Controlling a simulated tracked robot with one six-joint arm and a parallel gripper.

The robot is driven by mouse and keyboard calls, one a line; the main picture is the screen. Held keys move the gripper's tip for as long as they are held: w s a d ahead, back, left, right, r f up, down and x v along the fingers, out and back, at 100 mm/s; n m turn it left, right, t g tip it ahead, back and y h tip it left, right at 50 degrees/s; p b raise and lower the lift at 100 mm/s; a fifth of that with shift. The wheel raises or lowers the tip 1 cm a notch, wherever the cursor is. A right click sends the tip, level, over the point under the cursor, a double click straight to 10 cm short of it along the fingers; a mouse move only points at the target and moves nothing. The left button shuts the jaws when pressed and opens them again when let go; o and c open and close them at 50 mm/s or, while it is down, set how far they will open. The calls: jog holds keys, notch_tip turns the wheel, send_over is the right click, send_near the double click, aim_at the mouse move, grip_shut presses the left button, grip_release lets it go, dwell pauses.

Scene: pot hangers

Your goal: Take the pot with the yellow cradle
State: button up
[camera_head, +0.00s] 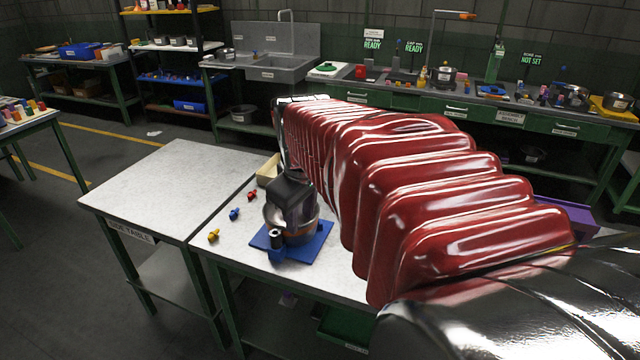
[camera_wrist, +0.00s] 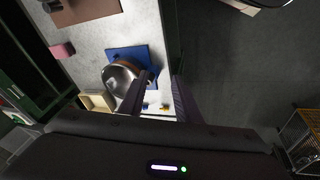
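A steel pot (camera_head: 275,218) sits on a blue base (camera_head: 316,246) on the near table; both also show in the wrist view, the pot (camera_wrist: 116,80) and the base (camera_wrist: 142,57). My gripper (camera_head: 292,208) points down over this pot and hides part of it. In the wrist view my gripper's fingers (camera_wrist: 160,88) are apart with a gap between them. The left finger overlaps the pot's rim side; I cannot tell whether it touches. Another pot (camera_head: 618,101) rests on a yellow base (camera_head: 600,108) at the far right counter, away from my gripper.
Small yellow (camera_head: 213,235), blue (camera_head: 234,213) and red (camera_head: 251,195) pegs lie left of the near pot. A pale open box (camera_head: 268,170) stands behind it. The side table (camera_head: 165,185) is bare. Another pot (camera_head: 572,96) stands on the back counter. My arm blocks the middle.

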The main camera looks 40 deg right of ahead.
jog(key=d+f+n+g, duration=0.1)
jog(key=d+f, duration=0.2)
jog(key=d, duration=1.4)
jog(key=s+d+f+g, duration=0.1)
jog(key=s+d+f, duration=0.2)
jog(key=d, duration=0.6)
jog(key=s+d+f+n, duration=0.1)
jog(key=s+d+f, duration=0.3)
jog(key=d, duration=0.5)
jog(key=shift+s+f+g, duration=0.2)
jog(key=shift+s+g, duration=0.2)
jog(key=shift+s, duration=0.5)
jog(key=shift+f, duration=0.1)
jog(key=f, duration=0.5)
jog(key=d+f, duration=0.1)
jog(key=f, duration=0.2)
jog(key=shift+w+f, duration=0.15)
jog(key=shift+w, duration=0.1)
jog(key=shift+d+f, duration=0.2)
jog(key=shift+f, duration=1.1)
jog(key=shift+d+f, duration=0.2)
jog(key=shift+f, duration=1.1)
jog(key=shift+c, duration=0.6)
